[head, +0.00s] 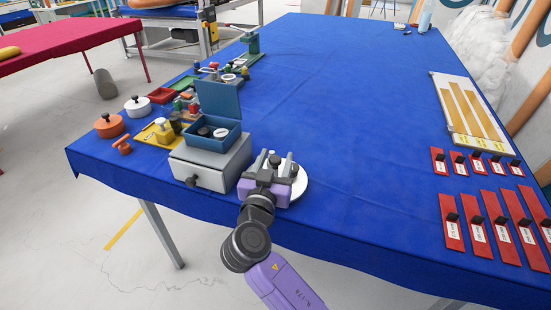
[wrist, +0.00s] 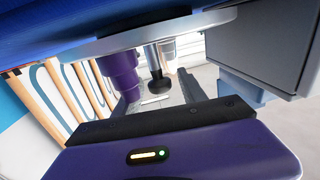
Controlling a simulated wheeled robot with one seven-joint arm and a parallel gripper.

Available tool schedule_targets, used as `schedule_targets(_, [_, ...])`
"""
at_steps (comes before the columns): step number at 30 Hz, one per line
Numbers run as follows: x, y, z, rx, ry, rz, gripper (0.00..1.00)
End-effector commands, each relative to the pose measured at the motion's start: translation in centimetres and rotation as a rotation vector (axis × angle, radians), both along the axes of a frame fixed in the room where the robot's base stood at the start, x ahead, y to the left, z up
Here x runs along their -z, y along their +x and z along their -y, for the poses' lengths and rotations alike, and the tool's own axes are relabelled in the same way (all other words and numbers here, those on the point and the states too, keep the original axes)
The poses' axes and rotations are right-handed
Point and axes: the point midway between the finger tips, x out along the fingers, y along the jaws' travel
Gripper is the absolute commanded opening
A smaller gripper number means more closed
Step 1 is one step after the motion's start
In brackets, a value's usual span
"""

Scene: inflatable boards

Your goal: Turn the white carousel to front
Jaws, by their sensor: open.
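The white carousel (head: 300,187) is a round disc on the blue table, partly hidden under my gripper in the head view. In the wrist view its pale rim (wrist: 130,40) runs across the top, and the picture looks upside down. A purple stepped piece (wrist: 121,75) and a metal post with a dark knob (wrist: 158,85) show against the disc. My gripper (head: 273,160) is over the disc, jaws apart. In the wrist view the jaws (wrist: 157,98) have the dark knob between them in the picture; I cannot tell whether they touch it.
A grey drawer box (head: 212,160) with an open blue box (head: 215,128) on top stands close on the left of the carousel. Several pots, trays and small pieces lie beyond it. Red labelled strips (head: 477,228) lie far right. The table's middle is clear.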

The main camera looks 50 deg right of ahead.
Motion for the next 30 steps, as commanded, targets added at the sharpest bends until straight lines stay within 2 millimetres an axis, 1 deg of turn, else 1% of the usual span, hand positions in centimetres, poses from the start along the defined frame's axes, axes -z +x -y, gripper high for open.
schedule_targets(3, [0.01, -0.01, 0.0, 0.0, 0.0, 0.0, 0.49])
schedule_targets(4, [0.01, -0.01, 0.0, 0.0, 0.0, 0.0, 0.47])
schedule_targets(6, [0.01, -0.01, 0.0, 0.0, 0.0, 0.0, 0.33])
schedule_targets(8, [0.01, -0.02, 0.0, 0.001, 0.0, 0.0, 0.21])
schedule_targets(9, [0.01, -0.02, 0.0, 0.001, 0.0, 0.0, 0.13])
schedule_targets(11, [0.01, -0.03, 0.0, 0.001, 0.0, 0.0, 0.01])
schedule_targets(12, [0.01, -0.03, 0.0, 0.001, 0.0, 0.0, 0.0])
schedule_targets(30, [0.01, -0.08, 0.02, 0.002, 0.0, 0.0, 0.0])
